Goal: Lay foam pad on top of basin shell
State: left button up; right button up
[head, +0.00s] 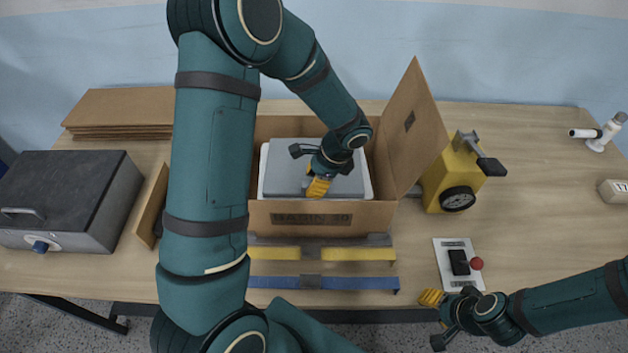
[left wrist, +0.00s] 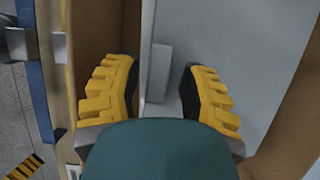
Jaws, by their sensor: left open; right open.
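An open cardboard box (head: 285,218) stands mid-table. In it is the white basin shell (head: 264,188), of which a pale rim shows. A flat grey piece, apparently the foam pad (head: 285,172), lies within that rim; my gripper and forearm hide part of it. My left gripper (head: 318,188) is open over the pad's front part. In the left wrist view its yellow fingers (left wrist: 160,90) stand either side of a pale strip and a small grey block (left wrist: 161,72); I cannot tell if they touch. My right gripper (head: 437,318) is open and empty at the front right.
The box's right flap (head: 412,130) stands up beside a yellow device (head: 452,180). Yellow and blue straps (head: 345,282) lie in front. A switch panel (head: 458,263) is near my right gripper. A dark grey case (head: 65,195) and cardboard sheets (head: 120,110) are left.

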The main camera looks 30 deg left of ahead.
pick_arm(q)
jog(key=v, duration=1.2)
